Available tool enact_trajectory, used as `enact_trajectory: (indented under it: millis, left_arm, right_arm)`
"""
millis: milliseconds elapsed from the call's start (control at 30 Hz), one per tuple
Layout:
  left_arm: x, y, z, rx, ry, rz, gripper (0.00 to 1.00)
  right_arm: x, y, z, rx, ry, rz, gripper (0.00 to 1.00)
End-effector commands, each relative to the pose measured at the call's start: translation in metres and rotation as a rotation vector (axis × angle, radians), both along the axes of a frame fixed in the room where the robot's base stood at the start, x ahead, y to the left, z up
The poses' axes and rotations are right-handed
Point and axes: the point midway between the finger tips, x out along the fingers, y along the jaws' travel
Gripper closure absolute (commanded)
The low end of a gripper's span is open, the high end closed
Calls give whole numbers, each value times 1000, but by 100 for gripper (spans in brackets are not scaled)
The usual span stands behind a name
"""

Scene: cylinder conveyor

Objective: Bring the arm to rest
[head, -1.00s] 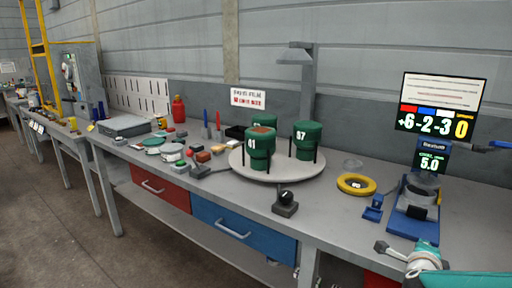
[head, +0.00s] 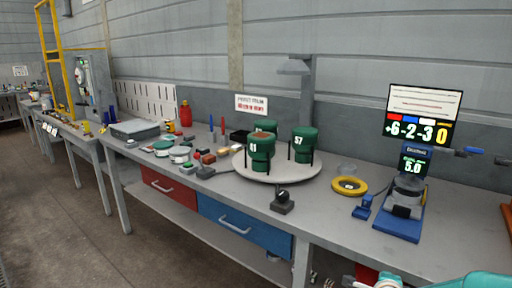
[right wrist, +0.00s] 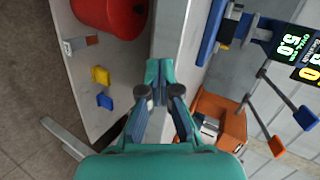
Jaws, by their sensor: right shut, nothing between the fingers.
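My right arm, teal, enters the head view at the bottom right edge, and only its end shows there. The right gripper (right wrist: 158,98) is at the middle of the right wrist view, its fingers shut together with nothing between them. In that view it hangs in front of the workbench edge (right wrist: 180,65), apart from the things around it. My left gripper is in neither view.
A turntable (head: 240,162) bears green numbered cylinders. A blue device (head: 400,225) and a yellow ring (head: 349,186) stand right of it. In the right wrist view, a red container (right wrist: 110,12), a yellow block (right wrist: 100,75) and an orange bin (right wrist: 222,112) surround the gripper.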

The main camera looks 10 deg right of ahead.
Motion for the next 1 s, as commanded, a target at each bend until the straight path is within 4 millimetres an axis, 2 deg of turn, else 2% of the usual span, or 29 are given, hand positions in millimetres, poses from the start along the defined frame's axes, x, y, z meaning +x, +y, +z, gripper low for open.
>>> enact_trajectory:
  millis: [33,167,267,367,400,467,500,600,700,800,900,1000]
  left_arm:
    - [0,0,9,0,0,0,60]
    - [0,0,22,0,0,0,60]
    - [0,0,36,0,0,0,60]
    - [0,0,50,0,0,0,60]
    - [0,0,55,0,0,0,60]
    - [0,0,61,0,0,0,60]
    - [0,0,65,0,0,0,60]
    - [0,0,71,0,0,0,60]
    - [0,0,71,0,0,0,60]
    - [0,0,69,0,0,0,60]
    - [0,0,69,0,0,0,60]
    - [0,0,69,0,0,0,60]
  right_arm:
    - [3,15,-10,10,39,40,100]
    - [4,58,-48,25,157,176,100]
    - [-4,108,-87,29,293,347,100]
    - [-29,166,-129,24,454,578,100]
    - [-43,190,-145,20,518,682,100]
    - [-68,223,-165,13,608,844,100]
    - [-87,244,-177,7,664,957,100]
    - [-138,288,-199,-14,781,1243,100]
    - [-185,318,-212,-47,850,1519,100]
    - [-215,334,-211,-125,862,1781,100]
    - [-223,338,-210,-186,857,1902,100]
    - [-223,340,-210,-212,855,1933,100]
